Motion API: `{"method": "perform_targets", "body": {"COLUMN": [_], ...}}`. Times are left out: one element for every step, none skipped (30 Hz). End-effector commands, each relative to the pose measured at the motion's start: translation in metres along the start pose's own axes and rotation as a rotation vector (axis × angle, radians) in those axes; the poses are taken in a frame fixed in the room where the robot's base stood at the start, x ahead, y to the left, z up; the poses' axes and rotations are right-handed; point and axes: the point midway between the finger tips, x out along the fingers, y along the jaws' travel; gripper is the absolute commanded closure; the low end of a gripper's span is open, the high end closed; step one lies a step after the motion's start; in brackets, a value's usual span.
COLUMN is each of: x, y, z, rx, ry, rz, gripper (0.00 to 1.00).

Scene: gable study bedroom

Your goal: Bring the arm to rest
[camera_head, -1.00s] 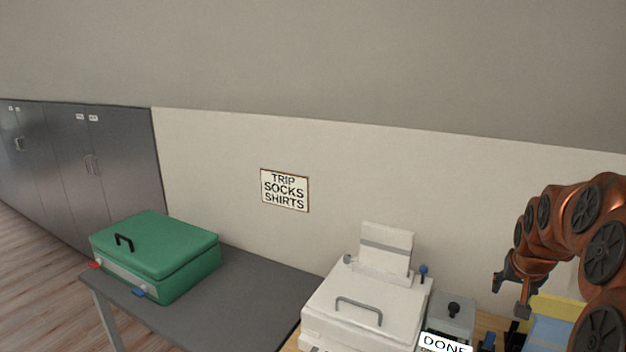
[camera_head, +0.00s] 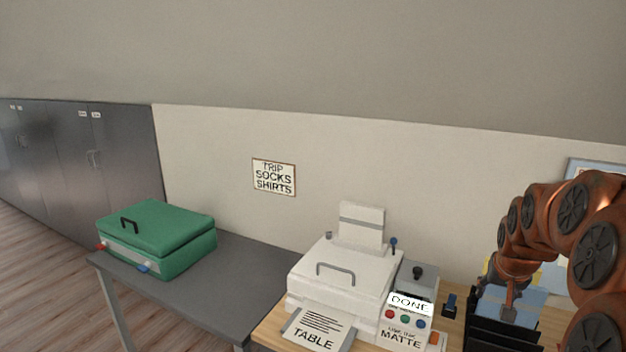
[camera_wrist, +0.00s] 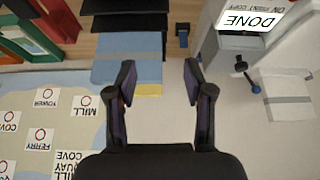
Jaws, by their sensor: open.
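My arm with its copper-coloured links stands at the right edge of the head view, bent over. My gripper (camera_head: 508,297) points down over the right part of the wooden desk, in front of a black tray rack (camera_head: 490,325), and is partly lost against it. In the wrist view my gripper (camera_wrist: 160,78) is open, its two dark fingers apart with nothing between them but a pale surface behind.
A white printer (camera_head: 345,272) with a DONE display (camera_head: 409,303) stands on the desk left of my arm. A green suitcase (camera_head: 160,240) lies on the grey table (camera_head: 225,300). A map board (camera_wrist: 40,120) is near my gripper.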

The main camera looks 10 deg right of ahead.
Motion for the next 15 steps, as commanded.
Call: {"method": "perform_targets", "body": {"x": [-0.004, -0.006, -0.009, -0.011, -0.014, -0.017, -0.019, -0.021, -0.024, -0.027, -0.030, -0.035, -0.040, -0.044, -0.051], "y": [-0.010, -0.015, -0.022, -0.027, -0.032, -0.040, -0.045, -0.051, -0.058, -0.064, -0.070, -0.079, -0.086, -0.092, -0.102], "z": [0.005, 0.009, 0.014, 0.018, 0.023, 0.030, 0.036, 0.042, 0.051, 0.058, 0.066, 0.077, 0.086, 0.097, 0.113], "rx": [-0.017, -0.026, -0.039, -0.048, -0.058, -0.071, -0.083, -0.095, -0.112, -0.125, -0.139, -0.159, -0.177, -0.196, -0.225], "ry": [-0.008, -0.015, -0.024, -0.032, -0.041, -0.054, -0.065, -0.077, -0.092, -0.105, -0.117, -0.134, -0.150, -0.167, -0.193], "rz": [-0.008, -0.012, -0.018, -0.022, -0.026, -0.032, -0.036, -0.040, -0.046, -0.050, -0.055, -0.063, -0.068, -0.073, -0.081], "gripper": [0.48, 0.48, 0.48, 0.48, 0.48, 0.48, 0.48, 0.48, 0.48, 0.48, 0.48, 0.48, 0.48, 0.48, 0.48]}}
